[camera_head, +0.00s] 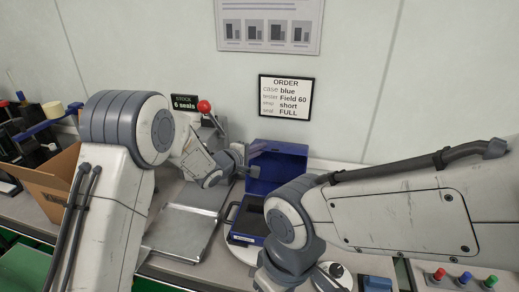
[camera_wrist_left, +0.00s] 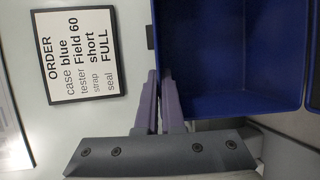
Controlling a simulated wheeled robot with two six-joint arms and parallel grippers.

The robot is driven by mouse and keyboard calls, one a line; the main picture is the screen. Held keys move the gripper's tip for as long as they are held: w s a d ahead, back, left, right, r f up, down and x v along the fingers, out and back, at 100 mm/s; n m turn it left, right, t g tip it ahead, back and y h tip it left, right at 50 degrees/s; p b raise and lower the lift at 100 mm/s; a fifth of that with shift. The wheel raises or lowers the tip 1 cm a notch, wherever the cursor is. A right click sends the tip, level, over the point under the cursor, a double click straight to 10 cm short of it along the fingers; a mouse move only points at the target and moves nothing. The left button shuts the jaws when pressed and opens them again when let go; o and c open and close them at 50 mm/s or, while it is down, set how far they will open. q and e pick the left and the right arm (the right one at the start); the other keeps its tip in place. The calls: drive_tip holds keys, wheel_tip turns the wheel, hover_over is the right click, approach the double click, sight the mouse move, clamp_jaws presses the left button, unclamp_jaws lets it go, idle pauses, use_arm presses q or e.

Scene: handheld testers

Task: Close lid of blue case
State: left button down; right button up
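The blue case stands open on the bench. Its lid (camera_head: 280,162) is raised at the back, and its base (camera_head: 239,236) lies in front with a dark tester (camera_head: 254,208) inside. My right arm hides part of the case. My left gripper (camera_head: 252,152) is beside the lid's left edge, with its fingers close together and nothing seen between them. In the left wrist view, the fingers (camera_wrist_left: 160,75) are next to the edge of the lid (camera_wrist_left: 230,55); I cannot tell whether they touch it. My right gripper's fingers are not visible.
A metal tray (camera_head: 180,232) lies left of the case. A press with a red knob (camera_head: 204,106) stands behind my left arm. A cardboard box (camera_head: 45,190) is at the left. Coloured buttons (camera_head: 465,277) are at the lower right. An order sign (camera_head: 286,97) hangs on the wall.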

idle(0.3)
use_arm(q)
drive_tip(key=shift+s+a+f+b, duration=0.15)
drive_tip(key=shift+s+b, duration=0.15)
drive_tip(key=shift+b, duration=0.35)
drive_tip(key=s+a+m+t+h+b, duration=0.2)
drive_tip(key=s+t+h+b, duration=0.2)
drive_tip(key=s+b, duration=0.4)
drive_tip(key=shift+s+a+m+t+h+b, duration=0.3)
drive_tip(key=shift+m+t+b, duration=0.1)
drive_tip(key=shift+b, duration=3.4)
drive_tip(key=c, duration=1)
unclamp_jaws()
drive_tip(key=shift+c, duration=0.2)
drive_tip(key=shift+r, duration=0.2)
drive_tip(key=shift+a, duration=0.1)
drive_tip(key=v, duration=1)
drive_tip(key=shift+s+b, duration=0.15)
drive_tip(key=shift+b, duration=0.2)
